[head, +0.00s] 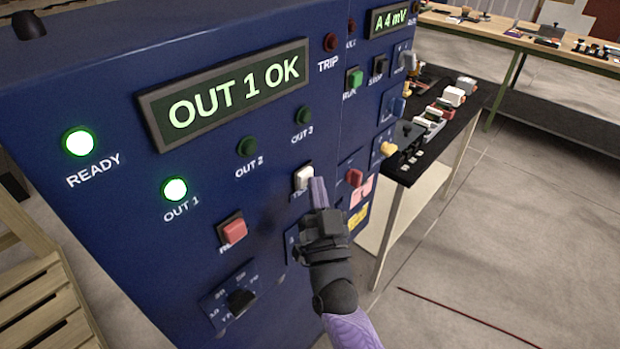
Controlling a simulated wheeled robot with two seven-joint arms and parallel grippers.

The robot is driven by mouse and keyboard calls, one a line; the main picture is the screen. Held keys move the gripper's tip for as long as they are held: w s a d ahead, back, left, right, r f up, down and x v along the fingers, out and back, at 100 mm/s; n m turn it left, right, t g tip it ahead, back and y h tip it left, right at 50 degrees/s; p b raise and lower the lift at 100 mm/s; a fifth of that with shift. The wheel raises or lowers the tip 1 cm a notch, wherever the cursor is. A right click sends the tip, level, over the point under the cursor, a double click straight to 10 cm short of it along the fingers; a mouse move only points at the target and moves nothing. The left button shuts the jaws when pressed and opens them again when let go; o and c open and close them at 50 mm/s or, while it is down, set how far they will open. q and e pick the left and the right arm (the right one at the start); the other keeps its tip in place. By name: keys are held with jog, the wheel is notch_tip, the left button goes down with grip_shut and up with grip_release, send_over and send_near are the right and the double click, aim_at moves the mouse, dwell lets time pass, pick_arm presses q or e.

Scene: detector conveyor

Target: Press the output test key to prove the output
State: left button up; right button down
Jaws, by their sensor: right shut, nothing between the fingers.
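The blue control cabinet (115,95) fills the left and middle of the head view. Its display (235,94) reads "OUT 1 OK". The READY lamp (78,142) and the OUT 1 lamp (174,189) glow green; the OUT 2 lamp (247,146) and OUT 3 lamp (304,116) are dark. The white key (303,177), its label partly hidden and starting with "T", sits below OUT 3. My right gripper (318,190) is shut and empty, its tips at the white key's right edge; I cannot tell whether they touch it. My left gripper is not in view.
A red key (231,231) and a black rotary knob (240,301) sit left of my right arm. Green (354,78), red (354,177) and yellow (388,149) controls lie right of it. A dark bench (465,110) with several devices stands beyond. Floor at right is mostly clear.

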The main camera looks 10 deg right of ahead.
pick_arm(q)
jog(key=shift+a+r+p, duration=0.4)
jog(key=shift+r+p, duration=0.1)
pick_arm(e)
jog(key=shift+s+d, duration=0.55)
jog(key=shift+s, duration=0.15)
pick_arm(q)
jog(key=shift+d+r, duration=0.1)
pick_arm(e)
jog(key=shift+s, duration=0.1)
pick_arm(q)
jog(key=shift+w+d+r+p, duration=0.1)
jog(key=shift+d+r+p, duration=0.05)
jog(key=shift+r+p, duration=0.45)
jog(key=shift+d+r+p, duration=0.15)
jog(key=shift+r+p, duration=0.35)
jog(key=shift+p, duration=0.1)
pick_arm(e)
jog(key=s+d, duration=0.1)
jog(key=s, duration=0.1)
jog(key=s+d, duration=0.1)
jog(key=d, duration=0.1)
jog(key=shift+s, duration=0.4)
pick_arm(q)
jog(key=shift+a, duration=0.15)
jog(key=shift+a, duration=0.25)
